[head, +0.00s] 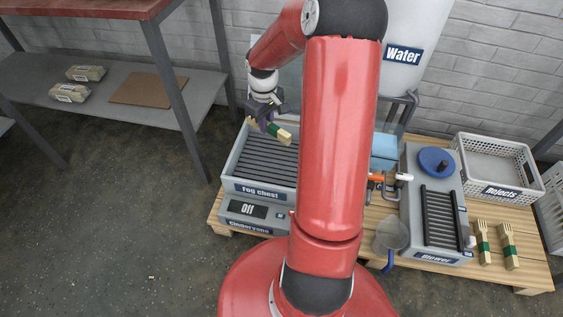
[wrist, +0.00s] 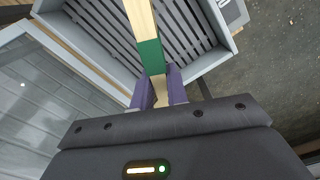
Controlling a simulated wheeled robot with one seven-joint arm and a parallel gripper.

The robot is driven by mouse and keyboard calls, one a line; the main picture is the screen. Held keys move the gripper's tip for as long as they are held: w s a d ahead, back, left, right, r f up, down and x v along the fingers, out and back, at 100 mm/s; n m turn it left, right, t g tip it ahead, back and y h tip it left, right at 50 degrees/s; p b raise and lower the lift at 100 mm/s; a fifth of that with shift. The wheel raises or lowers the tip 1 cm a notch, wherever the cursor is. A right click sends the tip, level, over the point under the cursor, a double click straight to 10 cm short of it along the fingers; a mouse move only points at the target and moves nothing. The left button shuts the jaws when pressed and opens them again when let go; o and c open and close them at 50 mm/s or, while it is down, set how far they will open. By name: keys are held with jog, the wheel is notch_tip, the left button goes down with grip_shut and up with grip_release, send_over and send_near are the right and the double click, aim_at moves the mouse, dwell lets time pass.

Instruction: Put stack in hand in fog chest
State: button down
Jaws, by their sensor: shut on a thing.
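My gripper (head: 268,118) is shut on a wooden stack with a green band (head: 285,134). In the wrist view the stack (wrist: 149,50) is pinched between the purple fingertips (wrist: 162,88) and points away from the gripper. The fog chest (head: 262,189) is a grey box with a dark slatted floor, labelled on its front. The held stack is over the far part of the chest, seemingly above the slats and not on them. The chest's slats (wrist: 190,30) also show below the stack in the wrist view. My arm hides the right part of the chest in the head view.
A cinderyang unit reading "Off" (head: 247,209) sits at the chest's front. Right of my arm are a blower (head: 432,256), a jug (head: 391,234), two more banded stacks (head: 482,240) and a Rejects crate (head: 501,191). A glass-like panel (wrist: 60,100) stands beside the chest.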

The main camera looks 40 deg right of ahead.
aim_at(280, 162)
jog(key=s+d+r, duration=0.1)
jog(key=d+r, duration=0.1)
jog(key=d, duration=0.2)
jog(key=shift+n, duration=0.4)
notch_tip(280, 162, down, 20)
jog(key=b, duration=0.4)
jog(key=shift+s+r, duration=0.1)
jog(key=shift+r, duration=0.05)
jog(key=c, duration=1.4)
grip_release()
